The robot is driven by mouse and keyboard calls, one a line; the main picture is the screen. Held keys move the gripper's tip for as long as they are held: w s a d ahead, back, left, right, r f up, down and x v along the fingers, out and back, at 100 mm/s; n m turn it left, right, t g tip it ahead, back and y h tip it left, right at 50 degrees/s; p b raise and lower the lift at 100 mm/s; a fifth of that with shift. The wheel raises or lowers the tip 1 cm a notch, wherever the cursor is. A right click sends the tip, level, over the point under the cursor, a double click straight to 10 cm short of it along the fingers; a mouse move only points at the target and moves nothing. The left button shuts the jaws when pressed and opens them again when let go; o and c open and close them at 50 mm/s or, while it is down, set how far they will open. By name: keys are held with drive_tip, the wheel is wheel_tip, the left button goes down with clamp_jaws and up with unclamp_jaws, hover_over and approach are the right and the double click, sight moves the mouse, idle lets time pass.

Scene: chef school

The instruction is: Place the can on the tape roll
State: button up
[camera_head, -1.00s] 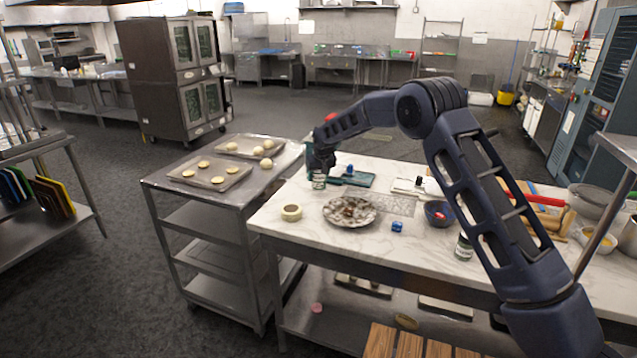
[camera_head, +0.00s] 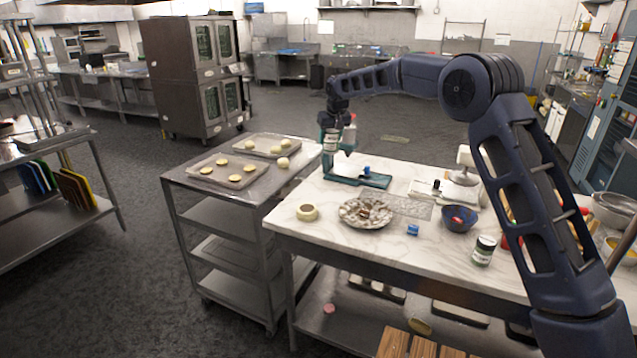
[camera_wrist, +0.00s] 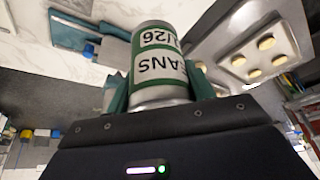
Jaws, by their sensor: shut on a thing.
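My gripper (camera_head: 331,140) is shut on a green can with a white label (camera_wrist: 160,62). The can also shows in the head view (camera_head: 331,139), held upright above the far left part of the marble table. In the wrist view its label reads upside down between the green fingers. The tape roll (camera_head: 307,212), a pale cream ring, lies flat near the table's left front corner, apart from the can and nearer the camera. The tape roll is not made out in the wrist view.
Another can (camera_head: 484,250) and a blue bowl (camera_head: 458,219) stand farther right. A metal cart (camera_head: 212,193) adjoins at left.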

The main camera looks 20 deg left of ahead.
drive_tip(key=s+a+r+n, duration=0.2)
drive_tip(key=s, duration=0.5)
drive_tip(key=s+a+r+n, duration=0.1)
drive_tip(key=s, duration=0.6)
hover_over(306, 207)
drive_tip(key=shift+g+y, duration=0.4)
wheel_tip(306, 207, down, 20)
drive_tip(key=shift+s+r, duration=0.1)
drive_tip(key=o, duration=1.2)
drive_tip(key=shift+f, duration=0.2)
drive_tip(key=v, duration=1.2)
drive_tip(key=shift+r, duration=0.15)
